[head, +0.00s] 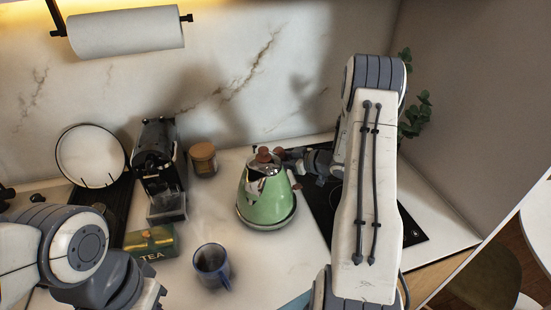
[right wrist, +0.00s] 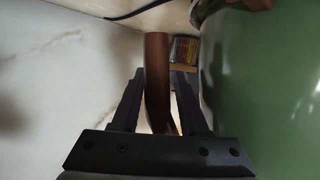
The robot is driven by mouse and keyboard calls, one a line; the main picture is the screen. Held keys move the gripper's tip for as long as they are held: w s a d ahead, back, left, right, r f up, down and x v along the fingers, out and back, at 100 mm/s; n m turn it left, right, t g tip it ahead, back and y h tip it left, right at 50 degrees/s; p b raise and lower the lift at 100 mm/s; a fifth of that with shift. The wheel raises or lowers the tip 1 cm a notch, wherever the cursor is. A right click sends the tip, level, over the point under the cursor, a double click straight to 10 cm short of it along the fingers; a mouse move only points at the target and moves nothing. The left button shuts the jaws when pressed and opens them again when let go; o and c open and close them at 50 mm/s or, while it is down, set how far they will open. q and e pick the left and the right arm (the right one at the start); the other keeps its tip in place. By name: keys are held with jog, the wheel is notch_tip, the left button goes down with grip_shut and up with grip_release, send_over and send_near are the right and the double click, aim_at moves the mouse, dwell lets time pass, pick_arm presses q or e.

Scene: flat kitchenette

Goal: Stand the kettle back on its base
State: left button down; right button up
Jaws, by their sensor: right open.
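The green kettle (head: 264,199), with a brown lid knob and handle, stands upright on the round base (head: 268,227) in the middle of the counter. Whether it is fully seated I cannot tell. My right gripper (head: 287,156) is at the kettle's upper right, on the handle side. In the right wrist view, the brown handle (right wrist: 157,65) lies between the open fingers (right wrist: 158,88), with the green body (right wrist: 265,75) at the right. My left gripper (head: 150,292) is low at the left, away from the kettle; its fingers are cut off by the frame.
A blue mug (head: 211,264) and green tea box (head: 150,242) stand in front and left of the kettle. A coffee machine (head: 157,165) and a brown-lidded jar (head: 203,158) are behind left. A black hob (head: 411,233) lies right, partly behind my right arm.

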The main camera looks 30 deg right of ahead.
jog(key=p+v, duration=0.4)
jog(key=v, duration=0.7)
jog(key=shift+p, duration=0.4)
jog(key=shift+d, duration=0.1)
dwell(0.5)
